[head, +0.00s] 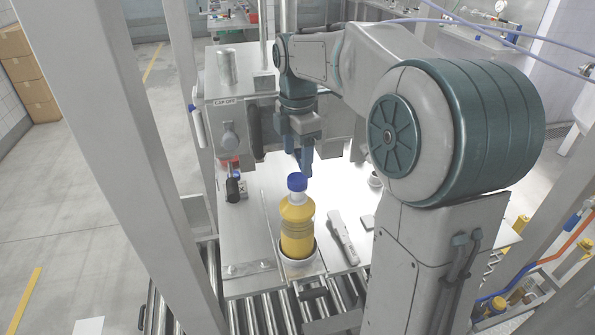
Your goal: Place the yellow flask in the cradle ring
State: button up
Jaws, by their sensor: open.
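The yellow flask (297,228) with a blue cap (297,182) stands upright at the front of the metal table. Its base sits inside a pale ring (300,268), which shows around its lower end. My gripper (306,168) points down just behind and above the blue cap. It is open and holds nothing. The gap between its fingers is hard to see from this angle, and I cannot tell whether a finger touches the cap.
A grey box marked CAP OFF (228,101) stands at the back left. A grey tool (343,236) lies right of the flask. Rollers (262,312) run along the front. A steel post (125,150) rises at the left.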

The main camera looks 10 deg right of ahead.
jog(key=shift+s+r, duration=0.1)
jog(key=shift+r, duration=0.65)
jog(key=shift+s+a+m, duration=0.1)
jog(key=shift+s+m, duration=0.25)
jog(key=shift+m, duration=0.05)
jog(key=s+f+m+t, duration=0.1)
jog(key=s+f+m, duration=0.3)
jog(key=s+m, duration=0.6)
jog(key=s+f+m+t, duration=0.2)
jog(key=s+f+m, duration=0.2)
jog(key=s+m, duration=0.5)
jog(key=shift+s+f+m, duration=0.15)
jog(key=shift+s+m, duration=0.25)
jog(key=shift+s, duration=0.3)
